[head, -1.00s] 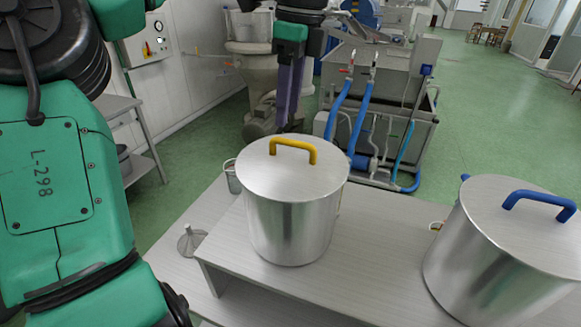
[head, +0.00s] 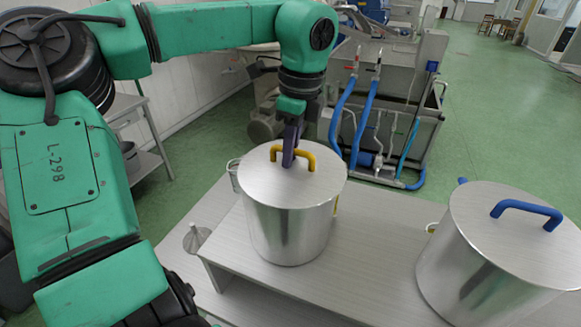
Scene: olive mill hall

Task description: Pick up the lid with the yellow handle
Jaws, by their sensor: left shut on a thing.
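The lid (head: 318,180) with the yellow handle (head: 307,158) sits on top of a tall steel pot (head: 290,232) on the raised bench board. No gap shows between the lid and the pot rim. My left gripper (head: 289,158) reaches down from above and is shut on the yellow handle, near its middle. Its dark fingers hide part of the handle. My right gripper is not in view.
A second steel pot (head: 480,270) with a blue-handled lid (head: 515,195) stands at the right of the bench (head: 375,240). A metal funnel (head: 196,238) stands on the lower board at left. A steel machine with blue hoses (head: 390,120) is behind.

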